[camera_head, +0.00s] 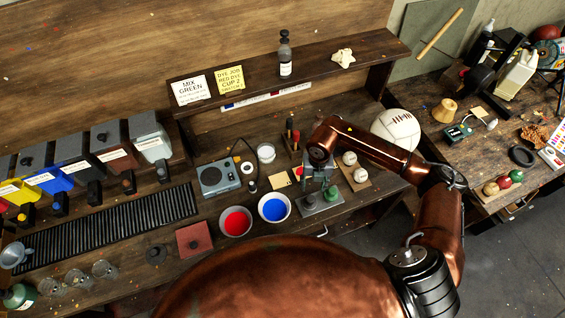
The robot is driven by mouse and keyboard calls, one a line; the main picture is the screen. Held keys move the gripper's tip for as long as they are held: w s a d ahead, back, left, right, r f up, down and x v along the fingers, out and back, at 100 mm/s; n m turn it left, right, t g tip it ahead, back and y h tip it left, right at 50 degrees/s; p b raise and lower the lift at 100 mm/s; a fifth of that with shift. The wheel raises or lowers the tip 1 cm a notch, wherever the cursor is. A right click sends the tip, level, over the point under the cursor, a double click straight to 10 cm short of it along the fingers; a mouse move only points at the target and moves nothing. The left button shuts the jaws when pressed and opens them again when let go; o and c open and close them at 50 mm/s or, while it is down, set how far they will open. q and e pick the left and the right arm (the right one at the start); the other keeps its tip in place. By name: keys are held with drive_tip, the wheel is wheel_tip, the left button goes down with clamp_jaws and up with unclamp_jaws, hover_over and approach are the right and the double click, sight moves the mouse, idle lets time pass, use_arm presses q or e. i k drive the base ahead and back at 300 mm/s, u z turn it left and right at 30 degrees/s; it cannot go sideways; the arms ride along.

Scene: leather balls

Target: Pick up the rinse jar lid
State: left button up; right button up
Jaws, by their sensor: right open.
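My right gripper (318,184) reaches down over the bench, with its fingers small and partly hidden by its own wrist. It hangs just above a grey plate (322,203) that bears a dark knob and a green piece (332,192). I see no object clearly held. I cannot tell for sure which thing is the rinse jar lid. A dark round piece with a knob (156,254) lies at the front left of the bench, well apart from the gripper. A pale jar (265,153) stands behind the gripper's left side. My left gripper is not in view.
A bowl of red (236,222) and a bowl of blue (274,208) stand left of the gripper. A grey device (218,177) sits behind them. White balls (349,158) lie to the right, below a large white ball (396,130). A shelf (290,77) spans the back.

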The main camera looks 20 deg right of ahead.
sight(157, 253)
drive_tip(key=u, duration=1.45)
